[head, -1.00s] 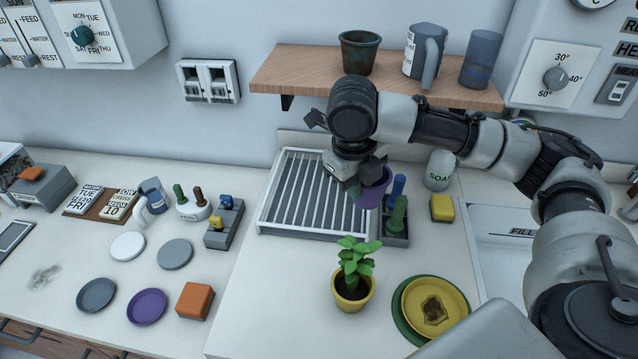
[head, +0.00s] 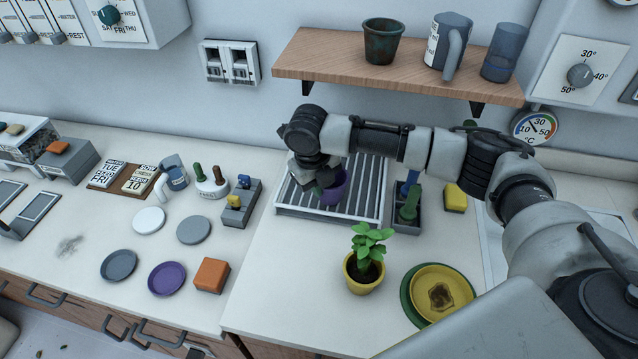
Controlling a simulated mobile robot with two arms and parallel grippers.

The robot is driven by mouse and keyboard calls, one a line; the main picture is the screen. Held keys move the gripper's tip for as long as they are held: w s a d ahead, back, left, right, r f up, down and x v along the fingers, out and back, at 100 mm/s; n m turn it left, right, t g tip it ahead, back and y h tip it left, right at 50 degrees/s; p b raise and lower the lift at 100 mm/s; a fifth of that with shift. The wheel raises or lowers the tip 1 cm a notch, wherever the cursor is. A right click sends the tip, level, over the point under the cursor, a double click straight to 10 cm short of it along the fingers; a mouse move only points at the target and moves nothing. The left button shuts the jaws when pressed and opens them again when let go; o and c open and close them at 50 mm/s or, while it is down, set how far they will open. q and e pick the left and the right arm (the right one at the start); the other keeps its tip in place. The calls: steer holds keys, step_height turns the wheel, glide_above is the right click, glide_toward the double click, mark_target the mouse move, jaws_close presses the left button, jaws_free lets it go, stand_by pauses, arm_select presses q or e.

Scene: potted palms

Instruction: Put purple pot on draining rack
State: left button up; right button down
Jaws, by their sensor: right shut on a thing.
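The purple pot (head: 337,188) is in my right gripper (head: 322,188), which is shut on it. The pot is over the white slatted draining rack (head: 292,205), near the rack's middle. I cannot tell whether the pot touches the slats. The gripper and wrist hide the pot's left side and part of the rack. My left gripper is not in view.
A yellow pot with a green plant (head: 362,272) stands in front of the rack. A dark caddy with brushes (head: 405,212) is close on the rack's right. A wooden shelf (head: 310,61) hangs above. Yellow and green saucers (head: 440,293) lie at the front right.

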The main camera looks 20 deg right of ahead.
steer(key=shift+f, duration=0.35)
steer(key=shift+f, duration=0.1)
steer(key=c, duration=1.2)
jaws_free()
steer(key=r, duration=0.4)
steer(key=a+r+b, duration=0.1)
steer(key=r, duration=0.3)
steer(key=a+r+b, duration=0.1)
steer(key=r, duration=0.3)
steer(key=shift+s+r, duration=0.1)
steer(key=shift+s, duration=0.05)
